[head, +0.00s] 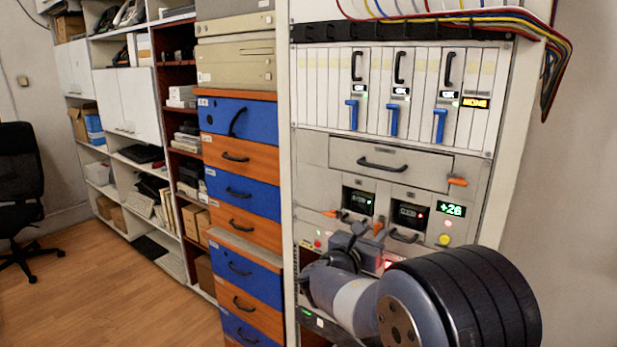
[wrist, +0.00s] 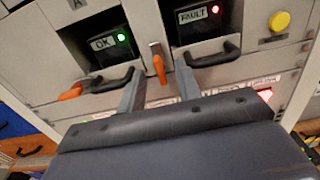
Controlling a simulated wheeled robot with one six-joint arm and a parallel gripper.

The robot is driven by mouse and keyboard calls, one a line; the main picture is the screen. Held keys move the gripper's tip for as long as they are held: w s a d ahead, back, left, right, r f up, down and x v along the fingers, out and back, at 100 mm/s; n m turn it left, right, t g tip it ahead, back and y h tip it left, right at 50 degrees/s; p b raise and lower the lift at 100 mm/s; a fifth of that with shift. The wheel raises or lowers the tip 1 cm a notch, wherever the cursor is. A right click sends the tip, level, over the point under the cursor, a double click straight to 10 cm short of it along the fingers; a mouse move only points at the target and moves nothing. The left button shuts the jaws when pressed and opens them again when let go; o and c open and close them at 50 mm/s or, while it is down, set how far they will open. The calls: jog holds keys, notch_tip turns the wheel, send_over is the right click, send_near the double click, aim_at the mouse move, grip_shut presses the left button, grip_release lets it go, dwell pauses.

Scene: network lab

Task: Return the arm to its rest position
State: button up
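My gripper (wrist: 160,76) is in front of the rack's lower panel. Its two fingers are apart, with nothing held between them. An orange lever (wrist: 158,65) shows between the fingertips in the wrist view, with a gap on each side; whether it is touched I cannot tell. In the head view my gripper (head: 356,243) is small and partly hidden by my wrist. My arm (head: 365,300) reaches in from the lower right and covers the lower part of the rack.
The left module (wrist: 108,43) reads OK with a green light; the right module (wrist: 197,14) reads FAULT with a red light. Black handles jut out near the fingers. A drawer (head: 390,165) is above, blue and orange drawers (head: 240,190) stand left.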

jog(key=shift+w+d, duration=0.35)
jog(key=shift+w, duration=0.1)
jog(key=shift+a, duration=0.1)
